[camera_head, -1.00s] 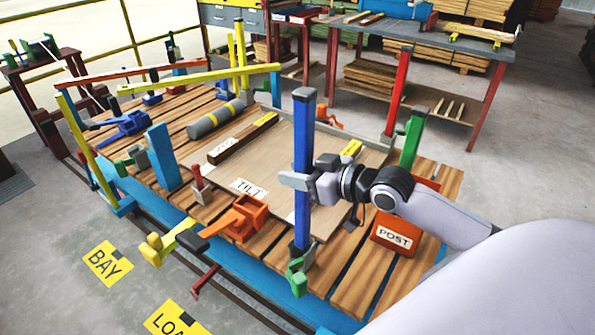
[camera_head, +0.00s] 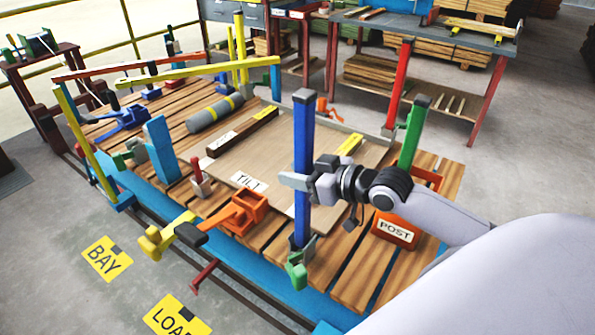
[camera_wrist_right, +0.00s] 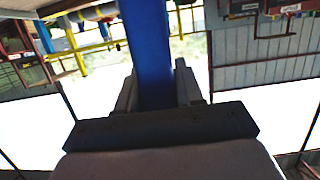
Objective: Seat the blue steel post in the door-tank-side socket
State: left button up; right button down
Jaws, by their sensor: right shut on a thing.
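The blue steel post (camera_head: 303,150) stands upright near the front edge of the slatted deck, with a dark cap on top. My right gripper (camera_head: 296,181) is shut on it at about mid-height. In the right wrist view the blue post (camera_wrist_right: 148,50) runs between the two fingers of the gripper (camera_wrist_right: 158,88). The post's lower end meets a grey socket (camera_head: 301,252) with a green clamp (camera_head: 297,275) below it. I cannot tell how deep the end sits in the socket. My left gripper is not in view.
An orange box marked POST (camera_head: 395,230) and a green post (camera_head: 413,133) stand right of my right gripper. An orange clamp (camera_head: 243,212) lies left of the blue post. A wooden panel marked TILT (camera_head: 290,150) lies behind it. Yellow floor signs (camera_head: 107,259) lie in front.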

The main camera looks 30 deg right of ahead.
jog(key=shift+f+b, duration=1.3)
jog(key=shift+f, duration=0.9)
jog(key=c, duration=0.6)
grip_release()
jog(key=shift+c, duration=0.2)
jog(key=shift+f, duration=0.1)
jog(key=shift+s, duration=0.1)
jog(key=v, duration=0.7)
